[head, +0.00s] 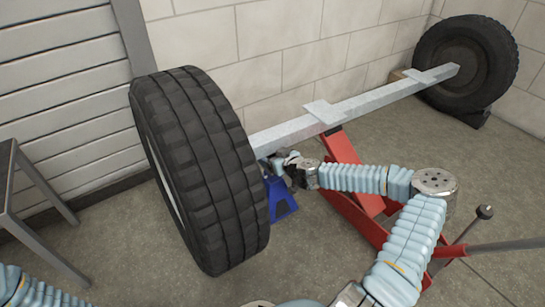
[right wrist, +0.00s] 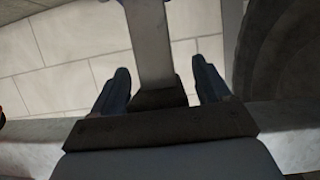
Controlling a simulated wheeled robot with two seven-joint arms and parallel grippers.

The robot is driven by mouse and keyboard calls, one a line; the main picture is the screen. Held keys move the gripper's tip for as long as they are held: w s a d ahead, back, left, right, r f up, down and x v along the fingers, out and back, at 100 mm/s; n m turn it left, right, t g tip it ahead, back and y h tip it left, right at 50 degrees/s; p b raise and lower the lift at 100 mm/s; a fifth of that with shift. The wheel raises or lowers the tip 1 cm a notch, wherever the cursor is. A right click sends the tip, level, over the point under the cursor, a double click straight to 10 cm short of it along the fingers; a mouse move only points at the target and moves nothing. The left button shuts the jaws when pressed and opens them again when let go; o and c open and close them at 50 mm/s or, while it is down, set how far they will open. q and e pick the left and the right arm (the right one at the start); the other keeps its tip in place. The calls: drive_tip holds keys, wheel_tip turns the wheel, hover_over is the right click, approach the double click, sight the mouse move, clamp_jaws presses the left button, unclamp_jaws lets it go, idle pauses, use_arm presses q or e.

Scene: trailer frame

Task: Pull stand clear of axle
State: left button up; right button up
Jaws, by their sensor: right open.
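The blue stand (head: 279,197) is upright on the floor under the near end of the grey axle beam (head: 345,110), beside the large near tire (head: 205,165). My right gripper (head: 283,163) is at the stand's upper part, just below the beam, and partly hides it. In the right wrist view, my right gripper's (right wrist: 161,84) two fingers are apart, with a grey metal bar (right wrist: 149,40) between them and a gap on each side. The stand's top is hidden in the head view, so I cannot tell whether it touches the axle. My left gripper is out of view.
A red floor jack (head: 350,170) stands under the beam, right of the stand, with its handle (head: 500,245) reaching right. The far wheel (head: 465,65) is at the back right. A grey metal frame (head: 25,185) is at the left. Floor in front of the stand is open.

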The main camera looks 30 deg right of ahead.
clamp_jaws()
idle(0.3)
drive_tip(key=shift+s, duration=0.1)
